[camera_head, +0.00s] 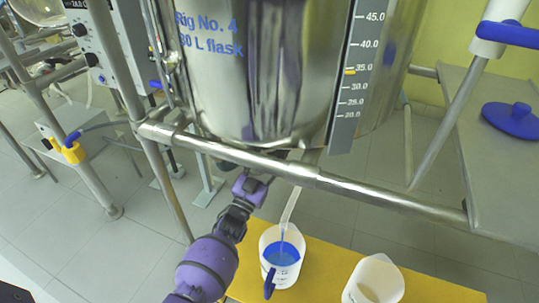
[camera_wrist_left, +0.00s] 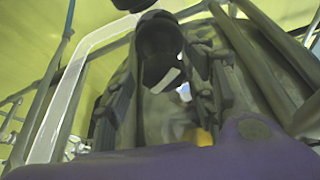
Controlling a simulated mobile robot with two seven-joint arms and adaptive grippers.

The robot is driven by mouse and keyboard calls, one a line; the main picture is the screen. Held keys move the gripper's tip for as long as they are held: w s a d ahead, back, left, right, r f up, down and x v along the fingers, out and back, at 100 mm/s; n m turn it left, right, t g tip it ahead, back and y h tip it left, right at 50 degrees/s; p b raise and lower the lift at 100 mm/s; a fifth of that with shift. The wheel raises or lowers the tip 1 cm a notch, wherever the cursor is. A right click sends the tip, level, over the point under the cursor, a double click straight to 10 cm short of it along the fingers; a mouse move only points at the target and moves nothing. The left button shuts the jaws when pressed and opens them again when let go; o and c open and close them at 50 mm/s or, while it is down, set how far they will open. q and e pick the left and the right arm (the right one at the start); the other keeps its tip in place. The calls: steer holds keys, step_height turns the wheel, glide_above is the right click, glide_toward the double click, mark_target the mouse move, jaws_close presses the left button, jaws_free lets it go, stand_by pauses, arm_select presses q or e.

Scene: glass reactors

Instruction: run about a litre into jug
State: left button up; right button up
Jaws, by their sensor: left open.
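The steel vessel (camera_head: 270,70) marked "Rig No. 4, 30 L flask" hangs over the rail. A pale outlet tube (camera_head: 290,206) slants down from below it, and a thin blue stream falls from its end into a white jug (camera_head: 281,278). Blue liquid (camera_head: 281,253) shows inside this jug; its level mark cannot be read. The jug's blue handle (camera_head: 269,284) faces front. My left gripper (camera_head: 262,168) is open under the vessel, partly hidden by the rail. In the left wrist view its fingers (camera_wrist_left: 165,95) flank a dark valve part (camera_wrist_left: 160,45); contact is unclear. My right gripper is not in view.
A second whitish jug (camera_head: 375,282) stands to the right on the yellow bench (camera_head: 318,262). The steel rail (camera_head: 350,188) crosses above my left gripper. A blue lid (camera_head: 513,118) lies on the grey table at right.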

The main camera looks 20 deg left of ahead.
arm_select(q)
steer(key=c, duration=1.1)
steer(key=shift+o, duration=0.2)
steer(key=shift+d+m+h, duration=0.1)
steer(key=shift+m+h, duration=0.3)
steer(key=shift+m, duration=0.2)
steer(key=shift+s+f+m+g+h, duration=0.1)
steer(key=shift+m+g+h, duration=0.45)
steer(key=shift+m, duration=1.25)
steer(key=shift+m+g+h, duration=0.35)
steer(key=shift+m+h, duration=0.4)
steer(key=shift+m, duration=1.05)
